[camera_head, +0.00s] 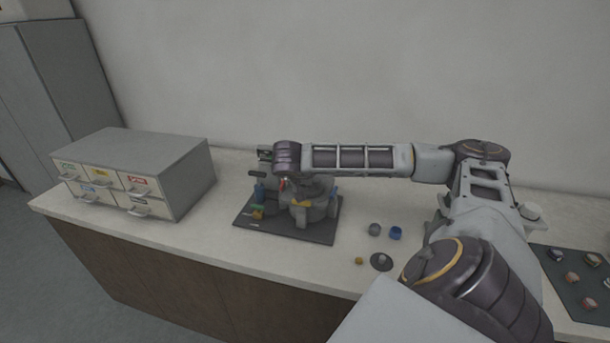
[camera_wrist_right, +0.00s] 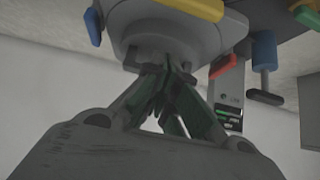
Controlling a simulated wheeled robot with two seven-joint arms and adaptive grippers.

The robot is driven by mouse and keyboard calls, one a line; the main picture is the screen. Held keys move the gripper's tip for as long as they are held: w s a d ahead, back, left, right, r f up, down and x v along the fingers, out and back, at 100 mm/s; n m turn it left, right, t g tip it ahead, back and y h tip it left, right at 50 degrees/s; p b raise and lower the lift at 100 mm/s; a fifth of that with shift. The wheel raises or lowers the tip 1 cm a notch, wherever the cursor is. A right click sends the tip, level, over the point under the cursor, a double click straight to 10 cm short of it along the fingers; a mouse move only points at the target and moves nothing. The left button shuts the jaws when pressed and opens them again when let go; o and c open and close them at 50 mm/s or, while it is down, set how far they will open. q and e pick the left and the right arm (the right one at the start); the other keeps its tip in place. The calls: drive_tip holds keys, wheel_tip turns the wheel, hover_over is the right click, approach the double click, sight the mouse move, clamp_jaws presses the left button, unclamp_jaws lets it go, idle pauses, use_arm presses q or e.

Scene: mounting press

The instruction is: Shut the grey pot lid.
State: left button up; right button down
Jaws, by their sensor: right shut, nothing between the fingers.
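The mounting press stands on a dark base plate (camera_head: 265,228) on the bench. Its rounded grey pot (camera_head: 308,212) has a yellow part on its front. My right arm reaches in from the right, and its wrist is above the pot and hides part of it. In the right wrist view my right gripper (camera_wrist_right: 167,85) is shut and empty, its fingertips close against or just short of a rounded grey part (camera_wrist_right: 130,25) with a yellow handle (camera_wrist_right: 190,8). I cannot tell whether they touch, nor how far the lid is open. My left gripper is out of view.
A grey drawer cabinet (camera_head: 190,165) stands on the left. A grey cup (camera_head: 375,229), a blue cup (camera_head: 396,233), a dark knobbed disc (camera_head: 381,262) and a small yellow piece (camera_head: 359,261) lie right of the press. A dark tray (camera_head: 568,292) is far right.

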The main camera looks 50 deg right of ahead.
drive_tip(key=shift+a+r, duration=0.35)
drive_tip(key=shift+a, duration=0.05)
drive_tip(key=v, duration=1.1)
drive_tip(key=shift+s, duration=0.15)
